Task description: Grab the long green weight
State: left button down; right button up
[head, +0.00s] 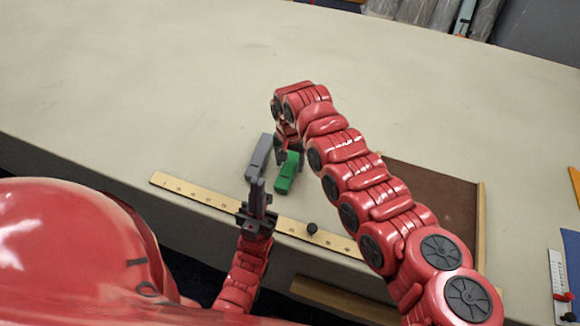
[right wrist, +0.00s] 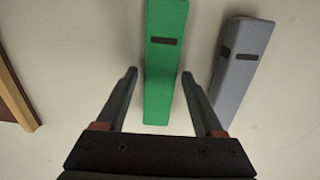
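The long green weight (head: 287,175) lies on the table in front of me, and it also shows in the right wrist view (right wrist: 165,60), with a dark mark on top. My right gripper (right wrist: 159,74) is open, with one fingertip on each side of the green weight's near part and visible gaps to both. In the head view my right arm partly hides the weight's far end. My left gripper (head: 256,182) points away from me just left of the green weight; whether it is open is unclear.
A grey weight (right wrist: 240,62) lies close beside the green one, and in the head view it is to the left (head: 260,150). A wooden ruler (head: 190,195) runs along the near edge with a small black knob (head: 312,228). A brown board (head: 430,195) lies right. The far table is clear.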

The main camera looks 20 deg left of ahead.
grip_shut()
jog(key=shift+w+r, duration=0.1)
jog(key=shift+r, duration=0.05)
dwell(0.4)
